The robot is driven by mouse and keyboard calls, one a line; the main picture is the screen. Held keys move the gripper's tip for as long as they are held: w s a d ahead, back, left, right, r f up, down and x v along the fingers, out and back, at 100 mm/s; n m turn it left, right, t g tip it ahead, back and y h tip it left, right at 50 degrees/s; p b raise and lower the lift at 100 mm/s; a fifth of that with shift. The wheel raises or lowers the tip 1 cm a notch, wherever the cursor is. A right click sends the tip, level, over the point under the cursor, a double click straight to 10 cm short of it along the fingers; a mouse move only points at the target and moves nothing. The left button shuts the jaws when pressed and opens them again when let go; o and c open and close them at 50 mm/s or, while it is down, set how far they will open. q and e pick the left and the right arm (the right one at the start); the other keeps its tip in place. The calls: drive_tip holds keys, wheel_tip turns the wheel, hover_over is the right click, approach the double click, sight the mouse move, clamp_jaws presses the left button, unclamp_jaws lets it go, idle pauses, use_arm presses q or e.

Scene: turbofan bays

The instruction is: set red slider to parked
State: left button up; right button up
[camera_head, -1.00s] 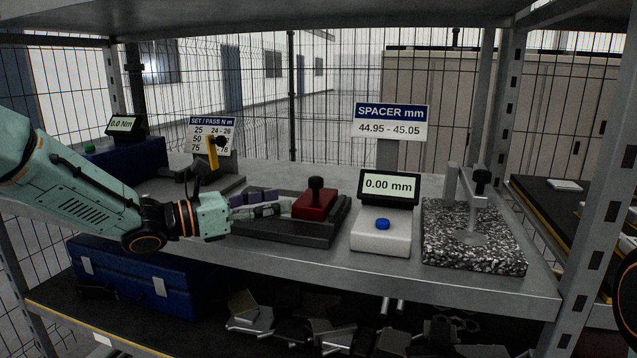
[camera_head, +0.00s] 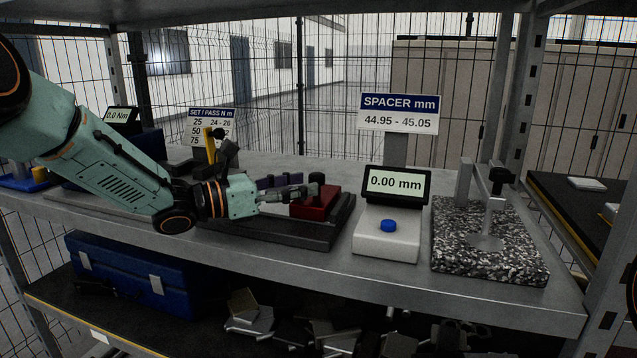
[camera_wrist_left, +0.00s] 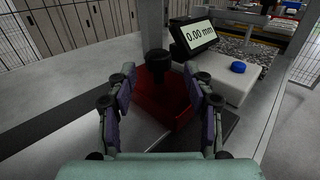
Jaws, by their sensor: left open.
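The red slider (camera_head: 318,206) is a red block with a black knob (camera_wrist_left: 158,66) on top. It sits at the right part of a dark rail base (camera_head: 325,232) on the shelf. My left gripper (camera_head: 300,190) reaches in from the left and is at the knob in the head view. In the left wrist view the open fingers (camera_wrist_left: 160,100) stand on either side of the red block (camera_wrist_left: 165,102), with the knob ahead between them. I cannot tell whether a finger touches it. My right gripper is not in view.
A white gauge box (camera_head: 388,240) with a blue button and a 0.00 mm display (camera_head: 397,184) stands right of the rail. A speckled granite stand (camera_head: 485,250) is farther right. A yellow-handled tool (camera_head: 210,145) stands behind my left arm. A blue toolbox (camera_head: 130,270) is below.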

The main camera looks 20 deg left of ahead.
sight(317, 182)
use_arm(q)
drive_tip(key=x, duration=0.3)
drive_tip(key=shift+w+f, duration=0.25)
drive_tip(key=shift+w, duration=0.05)
drive_tip(key=shift+d+r, duration=0.3)
drive_tip(key=shift+d, duration=0.2)
drive_tip(key=shift+w+a+f, duration=0.15)
drive_tip(key=shift+w+f, duration=0.1)
drive_tip(key=shift+w, duration=0.15)
drive_tip(key=shift+s+r, duration=0.2)
drive_tip(key=shift+s, duration=0.05)
drive_tip(key=c, duration=0.4)
drive_tip(key=shift+w+f, duration=0.1)
drive_tip(key=c, duration=0.4)
clamp_jaws()
